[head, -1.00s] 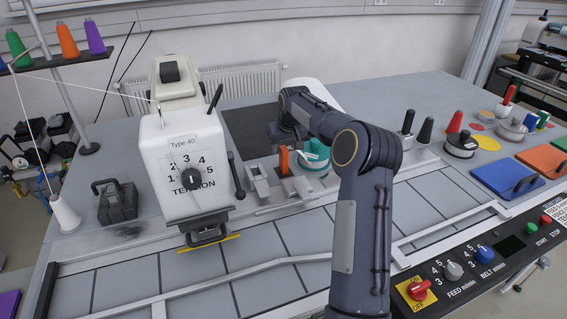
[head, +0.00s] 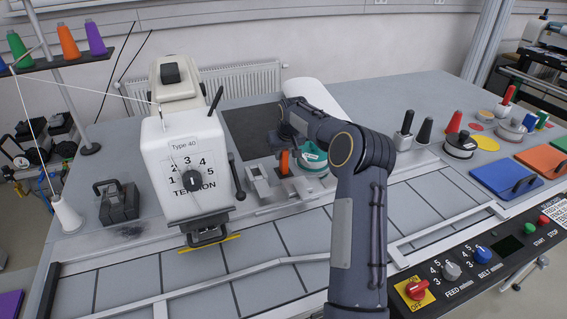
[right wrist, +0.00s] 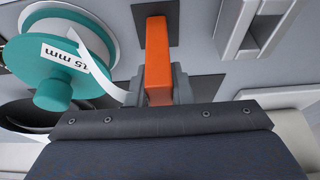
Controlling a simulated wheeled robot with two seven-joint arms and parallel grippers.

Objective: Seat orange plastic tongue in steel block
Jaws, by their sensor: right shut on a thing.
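The orange tongue (head: 284,163) is a slim upright piece near the middle of the bench in the head view. In the right wrist view the orange tongue (right wrist: 158,62) lies between the two grey fingers of my right gripper (right wrist: 158,90), which is shut on it. In the head view my right gripper (head: 286,148) is partly hidden by its own wrist. The steel block (head: 258,184) is grey and slotted, just left of the tongue. The slotted steel block (right wrist: 254,26) shows at the upper right of the wrist view, apart from the tongue. My left gripper is not in view.
A teal reel (head: 314,158) of white tape stands close beside my right gripper; the reel (right wrist: 62,72) also fills the wrist view's left. The white tension machine (head: 186,160) is left of the block. Low rails (head: 420,238) cross the front panels.

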